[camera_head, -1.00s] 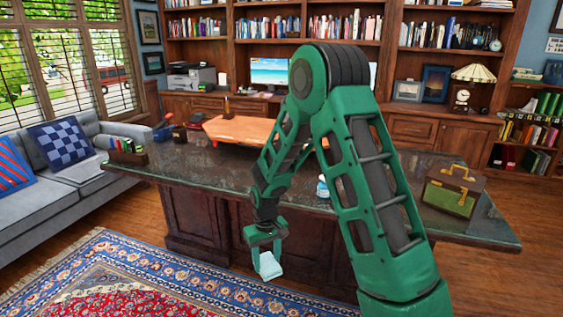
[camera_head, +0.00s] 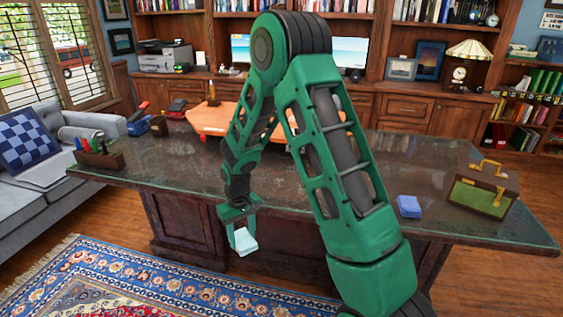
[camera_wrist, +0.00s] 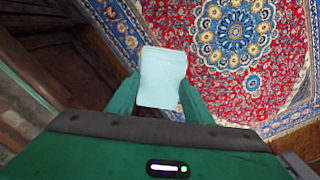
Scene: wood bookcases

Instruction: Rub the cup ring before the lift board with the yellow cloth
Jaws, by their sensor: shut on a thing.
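My gripper (camera_head: 238,222) is shut on a pale blue-white cloth (camera_head: 245,242) and holds it in front of the desk's near edge, over the floor side. In the wrist view the pale cloth (camera_wrist: 162,77) sits between the fingers. A folded blue cloth (camera_head: 409,206) lies on the desk (camera_head: 330,190), right of my arm. An orange-brown board (camera_head: 212,120) stands on the desk's far side, partly hidden by my arm. I see no yellow cloth, and I cannot make out a cup ring on the desk.
A brown and green case (camera_head: 484,188) stands at the desk's right end. A pen holder (camera_head: 100,159) stands at its left end, with small items behind it. A grey sofa (camera_head: 40,170) is at left. A patterned rug (camera_head: 150,280) covers the floor in front.

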